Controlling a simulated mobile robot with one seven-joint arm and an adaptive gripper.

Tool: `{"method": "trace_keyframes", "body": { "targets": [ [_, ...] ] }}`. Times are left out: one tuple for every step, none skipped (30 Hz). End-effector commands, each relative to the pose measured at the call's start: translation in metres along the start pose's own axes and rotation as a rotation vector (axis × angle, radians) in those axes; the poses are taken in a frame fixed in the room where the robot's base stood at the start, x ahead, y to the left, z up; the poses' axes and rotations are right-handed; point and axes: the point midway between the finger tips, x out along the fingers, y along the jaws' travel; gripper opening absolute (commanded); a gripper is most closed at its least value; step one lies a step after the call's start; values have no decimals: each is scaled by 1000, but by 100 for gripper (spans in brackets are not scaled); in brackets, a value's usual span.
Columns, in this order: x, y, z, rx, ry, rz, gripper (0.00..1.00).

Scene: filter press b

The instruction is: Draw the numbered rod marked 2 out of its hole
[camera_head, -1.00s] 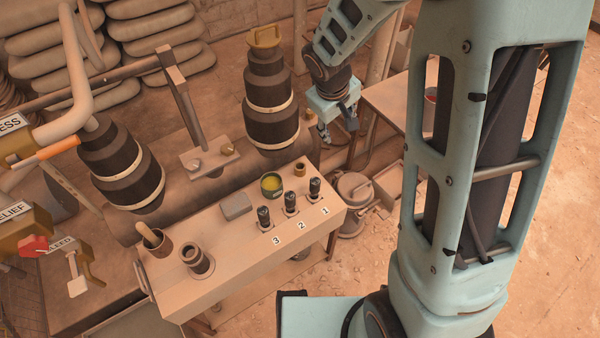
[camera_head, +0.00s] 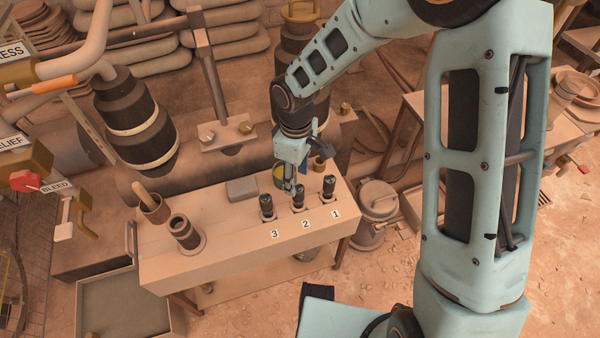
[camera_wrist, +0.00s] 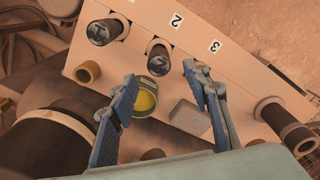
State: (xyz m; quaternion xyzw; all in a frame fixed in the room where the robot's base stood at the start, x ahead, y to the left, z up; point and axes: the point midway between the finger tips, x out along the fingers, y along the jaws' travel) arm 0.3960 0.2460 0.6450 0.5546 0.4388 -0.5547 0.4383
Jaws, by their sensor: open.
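The rod marked 2 (camera_head: 299,203) is dark and stands upright in the middle hole of the bench block (camera_head: 230,265), behind its label "2". In the wrist view the rod marked 2 (camera_wrist: 158,58) shows its round top just beyond the fingertips. My gripper (camera_head: 290,188) is open over the block, close to this rod and partly covering it in the head view. In the wrist view my gripper (camera_wrist: 160,75) has its fingers spread to either side of the rod's line, with nothing between them. Whether a finger touches the rod cannot be told.
The rod marked 1 (camera_head: 329,187) stands to the right and the rod marked 3 (camera_head: 267,206) to the left, both close by. A yellow tin (camera_wrist: 146,98), a grey block (camera_head: 242,189) and cups stand on the same top. A pot (camera_head: 378,200) is on the floor at right.

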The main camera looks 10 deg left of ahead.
Motion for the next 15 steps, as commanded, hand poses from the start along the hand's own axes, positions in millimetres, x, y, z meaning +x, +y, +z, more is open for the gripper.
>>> {"method": "trace_keyframes", "body": {
  "targets": [
    [12, -1, 0, -1, -2, -3, 44],
    [18, -1, 1, 0, -2, -3, 44],
    [26, -1, 1, 1, -3, -3, 44],
    [32, -1, 1, 0, -3, -3, 44],
    [37, -1, 1, 0, -2, -2, 44],
    [45, -1, 1, 0, -2, -3, 44],
    [50, -1, 1, 0, -2, -3, 44],
    [56, -1, 1, 0, -2, -2, 44],
    [62, 0, 1, 1, -2, -1, 44],
    [66, 0, 1, 1, -2, -1, 44],
    [71, 0, 1, 2, -2, -2, 44],
    [75, 0, 1, 2, -1, -1, 44],
    [78, 0, 0, 2, 0, 0, 44],
    [81, 0, 0, 2, 0, 0, 44],
    [84, 0, 0, 2, -1, 0, 44]
  ]
}}
